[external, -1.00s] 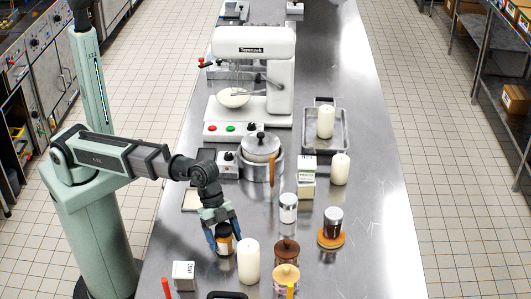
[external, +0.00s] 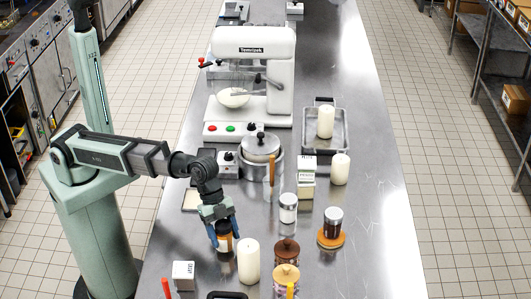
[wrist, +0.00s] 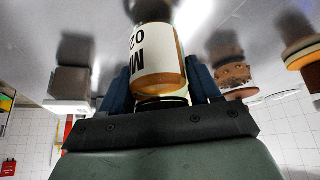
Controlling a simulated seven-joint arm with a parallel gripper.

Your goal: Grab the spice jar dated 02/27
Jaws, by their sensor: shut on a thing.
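My gripper (external: 224,234) is shut on a jar (external: 224,243) with amber-brown contents and a white label, near the front left of the steel counter. In the wrist view the jar (wrist: 158,68) stands between the two blue fingers; its label shows large upside-down print, partly "M" and "02", but I cannot read a full date. A second jar (external: 288,214), with a pale label and silver lid, stands to the right.
A white candle (external: 248,262) stands close to the right of the held jar, and a small white box (external: 183,274) to its front left. Brown-lidded canisters (external: 286,252) are farther right. A pot (external: 261,160) and a mixer (external: 253,75) stand behind.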

